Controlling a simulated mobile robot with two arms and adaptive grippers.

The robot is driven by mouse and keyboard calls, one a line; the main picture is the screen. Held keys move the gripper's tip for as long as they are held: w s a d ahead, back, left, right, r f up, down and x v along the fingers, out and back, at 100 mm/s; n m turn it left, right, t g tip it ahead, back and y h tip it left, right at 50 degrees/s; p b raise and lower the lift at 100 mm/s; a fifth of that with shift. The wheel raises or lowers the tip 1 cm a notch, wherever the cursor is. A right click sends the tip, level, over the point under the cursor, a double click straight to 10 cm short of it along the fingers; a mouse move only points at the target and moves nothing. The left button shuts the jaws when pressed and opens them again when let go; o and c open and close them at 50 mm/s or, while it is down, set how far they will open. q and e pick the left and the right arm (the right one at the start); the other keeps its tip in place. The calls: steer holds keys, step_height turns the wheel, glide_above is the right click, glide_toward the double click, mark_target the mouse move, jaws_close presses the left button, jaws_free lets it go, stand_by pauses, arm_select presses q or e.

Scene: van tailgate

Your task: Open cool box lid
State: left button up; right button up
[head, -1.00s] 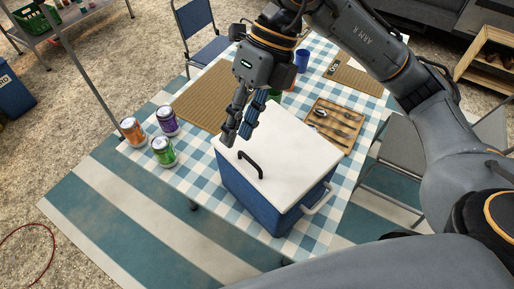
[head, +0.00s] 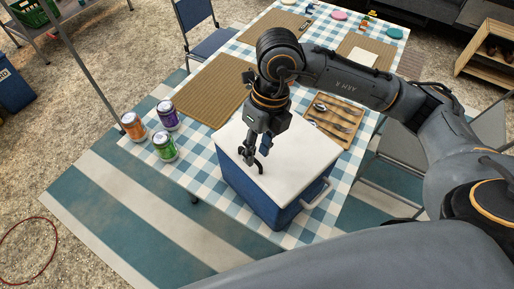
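The cool box (head: 246,190) is blue with a white lid (head: 298,168) and stands on the checked table. The lid lies flat on the box. A black lid handle (head: 261,164) sits at the lid's left front edge, and a pale carry handle (head: 317,195) is on the right side. My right gripper (head: 252,159) points down at the black handle and partly hides it. Its fingers look close to or around the handle; I cannot tell whether they touch it or are closed. My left gripper is not in view.
Several cans, orange (head: 132,126), purple (head: 167,115) and green (head: 164,146), stand on the table left of the box. A wooden cutlery tray (head: 346,113) lies behind it. Woven mats (head: 213,90) cover the far table. Folding chairs (head: 186,28) stand beside the table.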

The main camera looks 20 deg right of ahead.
steer(key=shift+a+f, duration=0.1)
steer(key=shift+f, duration=0.45)
jaws_close()
steer(key=shift+r, duration=0.1)
